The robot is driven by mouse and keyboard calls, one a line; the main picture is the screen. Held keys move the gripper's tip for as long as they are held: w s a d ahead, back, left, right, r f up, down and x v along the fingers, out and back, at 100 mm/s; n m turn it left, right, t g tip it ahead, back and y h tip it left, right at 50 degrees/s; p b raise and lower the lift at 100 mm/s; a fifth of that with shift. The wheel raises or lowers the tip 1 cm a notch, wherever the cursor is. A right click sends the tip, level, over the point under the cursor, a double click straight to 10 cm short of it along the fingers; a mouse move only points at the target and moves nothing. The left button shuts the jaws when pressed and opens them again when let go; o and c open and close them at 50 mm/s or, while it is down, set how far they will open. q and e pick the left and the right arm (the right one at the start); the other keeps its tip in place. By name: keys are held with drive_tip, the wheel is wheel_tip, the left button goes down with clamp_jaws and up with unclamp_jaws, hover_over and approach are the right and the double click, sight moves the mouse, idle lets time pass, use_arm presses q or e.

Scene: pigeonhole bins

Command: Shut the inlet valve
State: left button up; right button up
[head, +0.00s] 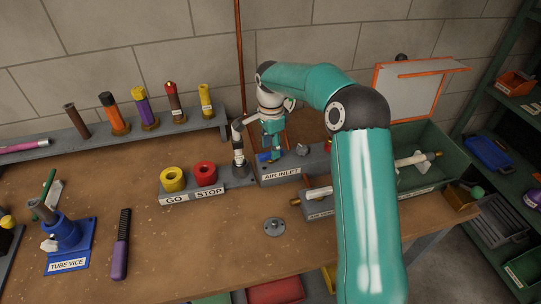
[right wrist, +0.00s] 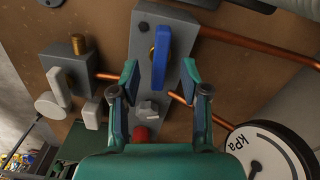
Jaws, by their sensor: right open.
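The inlet valve's blue lever (right wrist: 160,55) sits on a grey block (right wrist: 147,80) in the right wrist view. The lever points up the picture, crosswise to the copper pipes. My right gripper (right wrist: 160,82) is open, one finger on each side of the lever's line, with gaps on both sides. In the head view the right gripper (head: 270,150) hangs over the block marked AIR INLET (head: 282,175). The blue lever (head: 264,157) shows only partly there, behind and below the fingers. My left gripper is in neither view.
A box with a yellow GO button (head: 173,179) and a red STOP button (head: 206,173) stands left of the valve. A kPa gauge (right wrist: 265,153) lies close by at lower right in the wrist view. A green tray (head: 440,155) stands right. The front bench is mostly clear.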

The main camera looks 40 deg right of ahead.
drive_tip(key=shift+f+b, duration=0.75)
drive_tip(key=shift+f, duration=0.5)
clamp_jaws()
drive_tip(key=shift+m, duration=0.9)
unclamp_jaws()
drive_tip(key=shift+r+p, duration=0.9)
drive_tip(key=shift+r, duration=0.5)
